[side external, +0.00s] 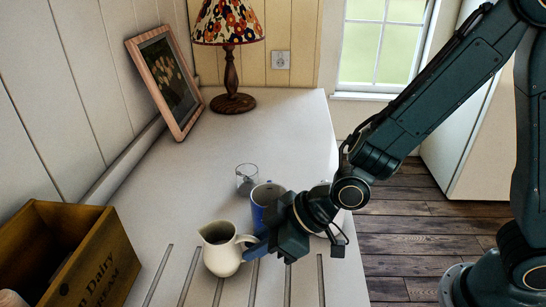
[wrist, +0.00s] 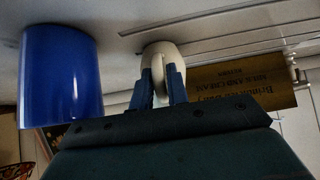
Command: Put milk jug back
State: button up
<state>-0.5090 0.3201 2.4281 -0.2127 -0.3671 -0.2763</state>
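The cream milk jug (side external: 222,258) stands upright on the white counter (side external: 205,140) in the side view, its handle facing right toward my gripper (side external: 254,246). In the wrist view the jug (wrist: 160,50) shows straight ahead, with the blue fingers of my gripper (wrist: 161,80) on either side of its handle. The gap between the fingers is narrow and cream shows through it. I cannot tell whether they press on the handle.
A blue mug (side external: 262,196) stands close behind my gripper and appears large at left in the wrist view (wrist: 60,75). A clear glass (side external: 246,181) is behind it. A wooden crate (side external: 95,262) stands left of the jug. Grooves (side external: 187,275) run along the front counter. A lamp (side external: 232,75) and picture frame (side external: 188,125) stand farther back.

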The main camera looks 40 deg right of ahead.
jog(key=shift+o, duration=1.3)
jog(key=shift+r, duration=0.15)
jog(key=shift+d+r, duration=0.1)
jog(key=v, duration=1.1)
jog(key=shift+s+d+r, duration=0.2)
jog(key=shift+s+r, duration=0.05)
jog(key=s+d+r+m+h, duration=0.2)
jog(key=s+d+m, duration=0.1)
jog(key=d, duration=0.3)
jog(key=s+d+r+m+h, duration=0.2)
jog(key=s+d+r+m, duration=0.1)
jog(key=d, duration=0.4)
jog(key=s+d+r+m+h, duration=0.2)
jog(key=s+d+m, duration=0.1)
jog(key=s+d, duration=0.2)
jog(key=shift+d+r+g, duration=0.3)
jog(key=shift+d+g, duration=0.1)
jog(key=shift+d, duration=0.25)
